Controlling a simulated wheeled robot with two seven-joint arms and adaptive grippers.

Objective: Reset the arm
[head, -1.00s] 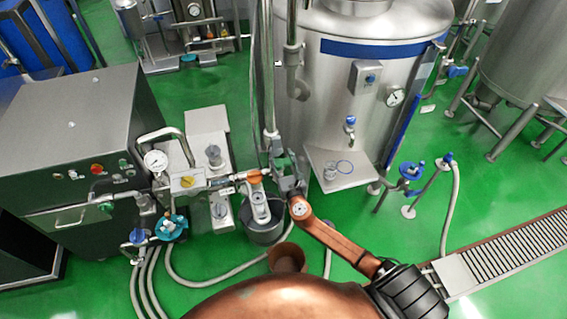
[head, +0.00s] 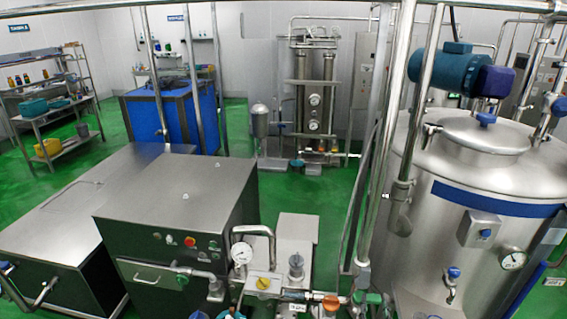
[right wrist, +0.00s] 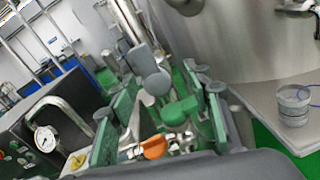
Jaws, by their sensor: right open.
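My right gripper (right wrist: 160,100) is open in the right wrist view, with green pads on both sides. A valve with a green handle (right wrist: 176,112) and one with an orange handle (right wrist: 153,147) show between and behind the pads; I cannot tell whether the pads touch them. In the head view the orange handle (head: 330,306) and the green handle (head: 368,298) sit at the bottom edge, and my right arm is almost wholly out of the picture. My left gripper is not in view.
A steel tank (head: 470,190) stands at the right. A small grey cup (right wrist: 293,105) stands on a shelf in the right wrist view.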

